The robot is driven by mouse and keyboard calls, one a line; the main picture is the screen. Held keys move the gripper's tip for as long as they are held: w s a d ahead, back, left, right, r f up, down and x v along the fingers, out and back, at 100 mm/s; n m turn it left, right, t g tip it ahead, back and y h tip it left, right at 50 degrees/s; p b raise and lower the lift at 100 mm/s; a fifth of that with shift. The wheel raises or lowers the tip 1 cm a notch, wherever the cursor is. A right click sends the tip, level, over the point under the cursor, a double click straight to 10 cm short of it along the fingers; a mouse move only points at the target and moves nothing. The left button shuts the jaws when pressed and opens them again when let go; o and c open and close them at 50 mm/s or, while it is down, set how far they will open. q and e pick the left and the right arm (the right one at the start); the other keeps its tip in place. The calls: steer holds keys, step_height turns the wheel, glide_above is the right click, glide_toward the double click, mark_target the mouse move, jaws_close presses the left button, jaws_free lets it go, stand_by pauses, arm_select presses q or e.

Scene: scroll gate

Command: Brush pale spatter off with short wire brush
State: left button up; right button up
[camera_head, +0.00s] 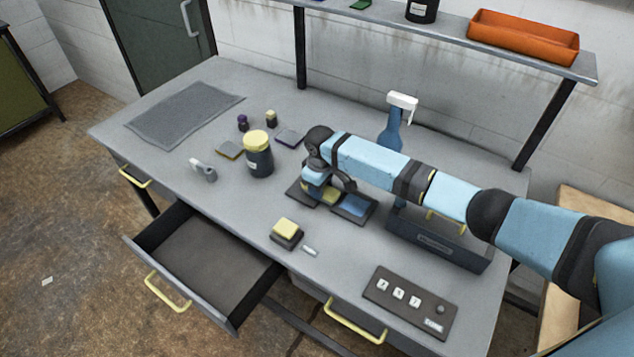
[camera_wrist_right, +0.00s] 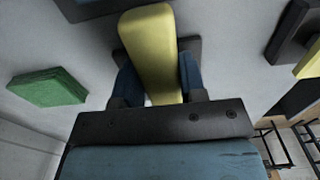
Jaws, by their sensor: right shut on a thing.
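My right gripper (camera_head: 317,186) reaches down over a dark flat plate (camera_head: 298,190) on the grey workbench. It is shut on a long yellow piece (camera_wrist_right: 152,55), seen between both fingers in the right wrist view. This may be the handle of the short wire brush; no bristles show. A bit of yellow (camera_head: 329,195) also shows below the gripper in the head view. A dark plate with a blue face (camera_head: 354,205) lies just to the right. I cannot make out pale spatter. My left gripper is not in view.
A dark jar with a yellow lid (camera_head: 258,155) stands left of the gripper. A dark open box (camera_head: 438,240) and a button panel (camera_head: 408,302) lie to the right. A yellow-topped block (camera_head: 286,232) sits in front. An open drawer (camera_head: 205,262) juts out at front left.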

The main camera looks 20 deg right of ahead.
step_height(320, 180, up, 3)
steer(key=shift+w+f+p, duration=0.1)
steer(key=shift+p, duration=0.25)
step_height(320, 180, up, 2)
steer(key=shift+w+a+p, duration=0.1)
steer(key=shift+a+p, duration=0.05)
steer(key=shift+p, duration=1)
step_height(320, 180, up, 3)
steer(key=p, duration=0.3)
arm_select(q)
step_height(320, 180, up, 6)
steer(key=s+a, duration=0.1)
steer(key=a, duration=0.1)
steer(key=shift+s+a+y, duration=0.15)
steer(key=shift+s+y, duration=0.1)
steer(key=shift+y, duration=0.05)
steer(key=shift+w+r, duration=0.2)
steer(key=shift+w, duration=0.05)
